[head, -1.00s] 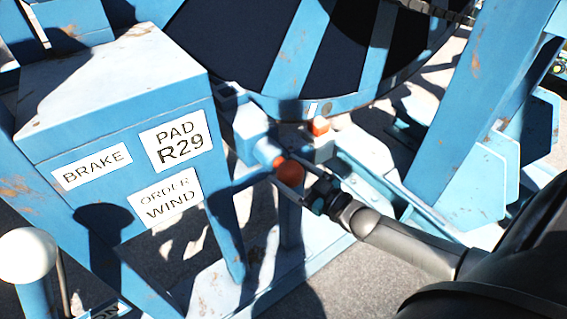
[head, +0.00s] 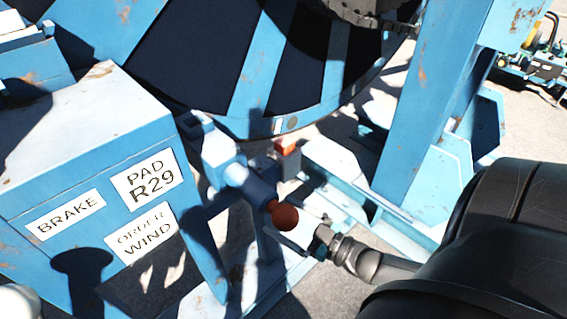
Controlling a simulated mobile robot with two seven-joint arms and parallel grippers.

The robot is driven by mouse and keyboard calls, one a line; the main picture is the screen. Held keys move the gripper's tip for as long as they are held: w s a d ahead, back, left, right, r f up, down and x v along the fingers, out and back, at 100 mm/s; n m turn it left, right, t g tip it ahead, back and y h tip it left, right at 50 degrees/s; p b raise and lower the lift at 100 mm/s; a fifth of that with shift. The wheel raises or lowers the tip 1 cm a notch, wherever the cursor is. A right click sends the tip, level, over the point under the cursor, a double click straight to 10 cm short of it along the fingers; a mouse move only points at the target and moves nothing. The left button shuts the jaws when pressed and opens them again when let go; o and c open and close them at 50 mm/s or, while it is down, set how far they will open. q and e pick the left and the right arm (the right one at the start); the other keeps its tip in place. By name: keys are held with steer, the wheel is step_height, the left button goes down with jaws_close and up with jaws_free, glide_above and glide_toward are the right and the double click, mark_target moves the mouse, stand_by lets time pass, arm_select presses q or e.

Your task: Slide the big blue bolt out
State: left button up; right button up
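The big blue bolt (head: 251,186) is a blue cylinder with a red ball knob (head: 284,217) on its end. It sticks out of a light blue housing (head: 217,153) beneath the reel, pointing down and right, with a good length of shaft showing. My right gripper (head: 297,227) is at the knob, coming from the lower right, with its fingers around the ball. The fingers are partly hidden in shadow and behind the knob, but they look shut on it.
A blue box with BRAKE and PAD R29 labels (head: 80,150) stands on the left. The big reel (head: 262,70) is behind the bolt. A small orange block (head: 287,146) sits right of the housing. A blue upright (head: 425,100) and frame rails are on the right.

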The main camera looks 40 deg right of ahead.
steer(key=shift+w, duration=0.2)
steer(key=shift+s+r, duration=0.1)
steer(key=v, duration=1.5)
steer(key=shift+s, duration=0.1)
